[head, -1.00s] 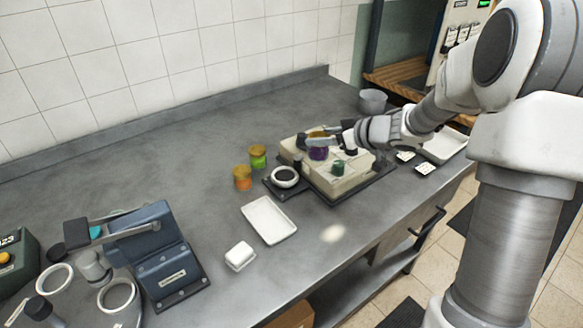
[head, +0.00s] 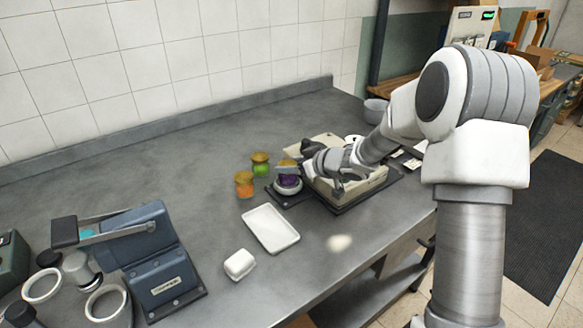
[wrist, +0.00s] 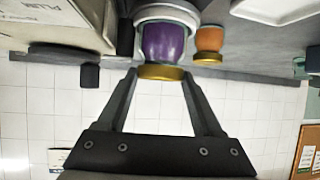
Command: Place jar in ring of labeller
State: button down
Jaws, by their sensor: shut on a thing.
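A purple jar (head: 289,181) with a gold lid is held by my gripper (head: 291,168). It also shows in the wrist view (wrist: 164,42), its lid between the two fingertips (wrist: 160,76). The labeller is a beige machine (head: 352,187) on a dark base, with a white ring (head: 287,190) at its left end. The jar is upright at the ring. In the wrist view the jar's bottom meets the ring (wrist: 168,12); I cannot tell whether it is seated inside or just above. My gripper and forearm cover part of the machine.
A green jar (head: 260,169) and an orange jar (head: 244,189) stand left of the ring. A white tray (head: 271,236) and a small white dish (head: 239,264) lie nearer. A blue device (head: 155,262) stands at the front left. The worktop (head: 150,180) behind is clear.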

jog(key=shift+r, duration=0.1)
jog(key=shift+c, duration=0.2)
grip_release()
